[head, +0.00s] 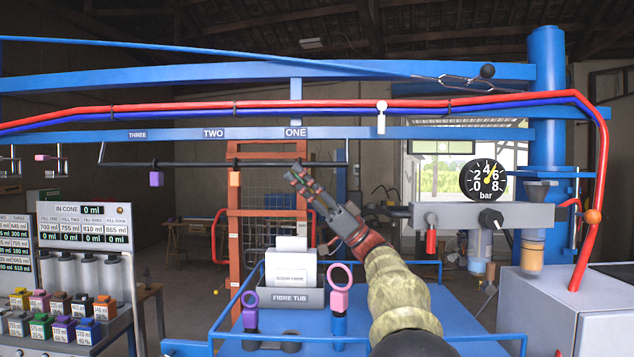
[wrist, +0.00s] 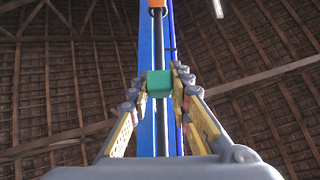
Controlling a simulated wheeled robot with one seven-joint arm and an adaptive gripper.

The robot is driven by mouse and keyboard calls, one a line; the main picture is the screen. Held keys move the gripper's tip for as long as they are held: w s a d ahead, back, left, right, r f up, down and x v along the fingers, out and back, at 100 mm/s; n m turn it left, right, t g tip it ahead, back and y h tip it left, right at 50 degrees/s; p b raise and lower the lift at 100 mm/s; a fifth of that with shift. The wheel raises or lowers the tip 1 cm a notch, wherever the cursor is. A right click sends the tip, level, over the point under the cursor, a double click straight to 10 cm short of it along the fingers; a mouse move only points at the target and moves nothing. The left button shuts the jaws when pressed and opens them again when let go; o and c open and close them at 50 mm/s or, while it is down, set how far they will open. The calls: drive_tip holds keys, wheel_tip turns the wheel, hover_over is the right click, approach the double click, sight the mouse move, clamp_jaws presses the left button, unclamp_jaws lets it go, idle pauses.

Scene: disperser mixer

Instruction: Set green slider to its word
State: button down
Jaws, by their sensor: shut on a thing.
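The dark rail (head: 200,165) runs under the blue beam, which carries the word plates THREE (head: 138,135), TWO (head: 213,134) and ONE (head: 296,133). A purple slider (head: 156,179) hangs below and just right of THREE. An orange slider (head: 235,179) hangs below and right of TWO; it also shows in the wrist view (wrist: 158,4). My gripper (head: 298,172) reaches up to the rail below ONE. In the wrist view the green slider (wrist: 160,84) sits between its fingers, which are shut on it. In the head view the fingers mostly hide the green slider.
The blue bench (head: 400,305) below holds a fibre tub (head: 290,298) and two ringed handles, purple (head: 250,315) and pink (head: 339,300). A pressure gauge (head: 483,181) stands right. A filling panel (head: 85,225) with several coloured boxes stands left.

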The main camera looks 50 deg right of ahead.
drive_tip(key=shift+w+a, duration=0.35)
drive_tip(key=shift+w, duration=0.05)
drive_tip(key=c, duration=1.6)
unclamp_jaws()
drive_tip(key=shift+c, duration=0.2)
drive_tip(key=shift+d, duration=0.1)
drive_tip(key=v, duration=0.7)
drive_tip(key=shift+s+f, duration=0.15)
drive_tip(key=shift+f, duration=0.05)
